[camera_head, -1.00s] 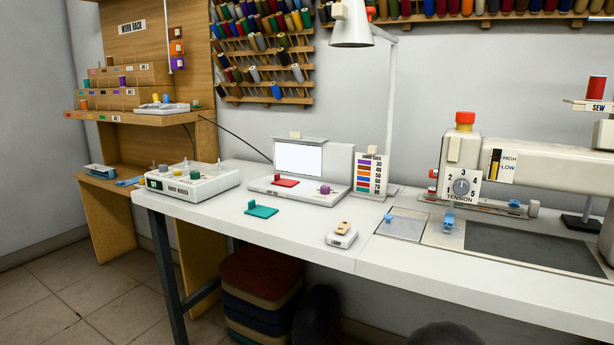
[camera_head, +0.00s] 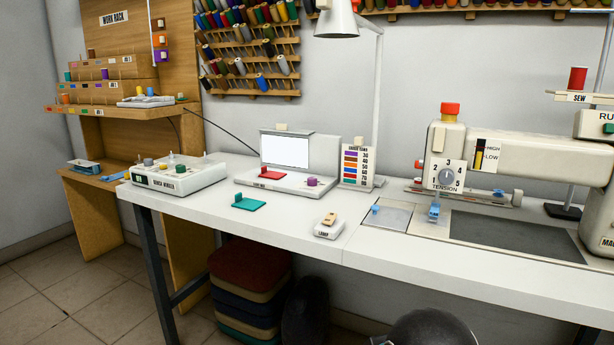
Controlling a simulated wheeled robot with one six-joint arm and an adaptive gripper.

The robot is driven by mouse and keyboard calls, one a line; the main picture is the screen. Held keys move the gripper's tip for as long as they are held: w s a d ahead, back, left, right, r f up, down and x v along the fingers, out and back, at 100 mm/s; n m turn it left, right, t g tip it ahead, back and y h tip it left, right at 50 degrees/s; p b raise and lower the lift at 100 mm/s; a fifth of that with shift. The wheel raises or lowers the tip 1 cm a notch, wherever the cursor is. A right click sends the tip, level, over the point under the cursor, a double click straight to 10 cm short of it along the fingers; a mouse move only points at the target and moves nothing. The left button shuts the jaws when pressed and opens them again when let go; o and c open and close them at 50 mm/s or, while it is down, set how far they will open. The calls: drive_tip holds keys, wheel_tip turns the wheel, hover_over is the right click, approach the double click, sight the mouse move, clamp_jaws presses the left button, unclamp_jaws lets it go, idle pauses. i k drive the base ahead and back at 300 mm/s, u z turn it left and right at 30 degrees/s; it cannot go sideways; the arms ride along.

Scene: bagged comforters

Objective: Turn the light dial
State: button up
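A white device with a lit white panel (camera_head: 285,152) stands on the table. A purple knob (camera_head: 312,182) sits at the right of its base, and a red plate with a raised tab (camera_head: 269,173) lies on the base's left. The label on its front is too small to read surely. A dial marked with numbers above TENSION (camera_head: 446,176) is on the sewing machine (camera_head: 530,151). I cannot tell for sure which knob is the light dial. My gripper is not in view.
The bench winder (camera_head: 175,175) is at the table's left, with several knobs. A green plate (camera_head: 248,203), a small white switch box (camera_head: 328,227) and a chart stand (camera_head: 357,165) are nearby. A lamp (camera_head: 335,22) hangs above. The front table strip is mostly clear.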

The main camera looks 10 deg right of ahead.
sight(312, 182)
drive_tip(key=u, duration=0.05)
drive_tip(key=k, duration=0.3)
drive_tip(key=u, duration=1)
drive_tip(key=i, duration=0.75)
drive_tip(key=z, duration=0.55)
drive_tip(key=i, duration=0.65)
drive_tip(key=z, duration=0.6)
